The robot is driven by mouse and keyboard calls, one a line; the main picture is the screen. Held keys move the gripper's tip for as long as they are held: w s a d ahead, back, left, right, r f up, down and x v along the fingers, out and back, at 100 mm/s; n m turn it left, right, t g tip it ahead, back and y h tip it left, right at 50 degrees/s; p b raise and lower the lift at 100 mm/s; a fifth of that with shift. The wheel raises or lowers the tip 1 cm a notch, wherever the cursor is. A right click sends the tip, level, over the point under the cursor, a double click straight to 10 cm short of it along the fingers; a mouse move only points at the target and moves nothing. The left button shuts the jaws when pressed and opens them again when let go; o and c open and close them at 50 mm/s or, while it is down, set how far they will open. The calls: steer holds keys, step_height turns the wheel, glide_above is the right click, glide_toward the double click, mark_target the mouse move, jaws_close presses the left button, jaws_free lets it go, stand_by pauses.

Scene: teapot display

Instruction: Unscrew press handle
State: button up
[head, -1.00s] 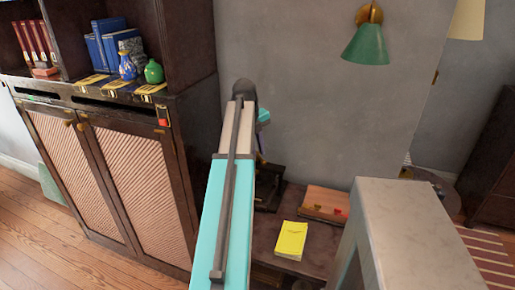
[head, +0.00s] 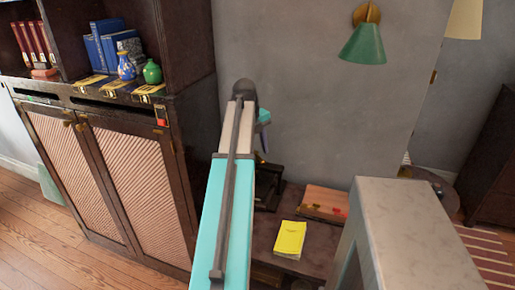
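A dark, frame-like object (head: 268,188) stands on the low brown table, partly hidden behind my arm. It may be the press, but I cannot make out its handle. A small gold-coloured bit shows just above it beside my arm, too small to identify. My teal and white arm reaches up through the middle of the view and ends in a dark joint. A small teal part of it shows to the right of that joint. My gripper is hidden behind the arm, so its fingers and anything in them do not show.
A yellow booklet (head: 290,239) and a wooden box (head: 325,203) with red bits lie on the low table (head: 270,232). A dark cabinet (head: 115,180) with books and vases stands left. A green lamp (head: 363,44) hangs on the wall. A grey block (head: 415,225) stands front right.

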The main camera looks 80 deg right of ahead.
steer(key=shift+w+d, duration=0.1)
steer(key=shift+w, duration=0.1)
steer(key=shift+r, duration=0.1)
steer(key=shift+w+r, duration=0.2)
steer(key=shift+r, duration=0.25)
step_height(320, 180, up, 12)
steer(key=w+a+b, duration=0.1)
steer(key=shift+w+a+r, duration=0.2)
steer(key=shift+w+a, duration=0.1)
steer(key=shift+a, duration=0.1)
steer(key=shift+c, duration=1.2)
steer(key=d+f+m+h+p, duration=0.1)
steer(key=p, duration=0.3)
steer(key=shift+f, duration=0.2)
